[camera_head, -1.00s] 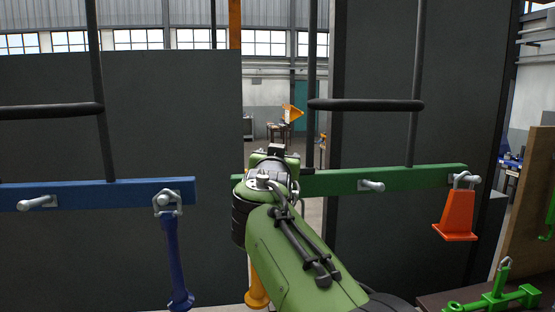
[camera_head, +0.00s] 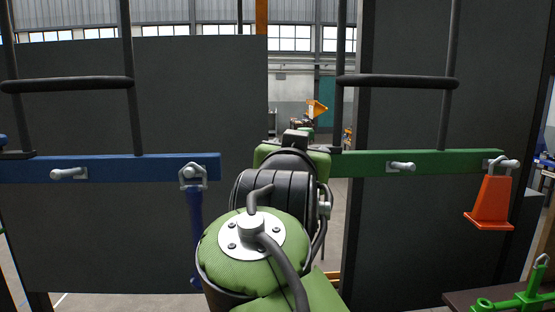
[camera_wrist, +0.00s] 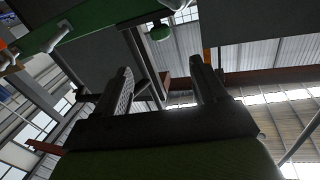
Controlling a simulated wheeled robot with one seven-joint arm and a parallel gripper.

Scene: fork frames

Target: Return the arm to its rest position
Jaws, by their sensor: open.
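My green and black arm fills the lower middle of the head view, with a rounded green joint and a cable in front. It hides whatever lies beyond it, and the fingers do not show in that view. In the wrist view my gripper (camera_wrist: 160,90) has its two dark fingers apart with nothing between them. The fingers point up toward the roof. A green bar (camera_wrist: 45,32) crosses the upper left of the wrist view, apart from the fingers.
A blue rail (camera_head: 120,168) with a hanging blue tool (camera_head: 195,235) is at left. A green rail (camera_head: 430,162) with an orange cone (camera_head: 490,204) is at right. Dark panels (camera_head: 140,100) stand behind. A green metal part (camera_head: 515,300) sits at lower right.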

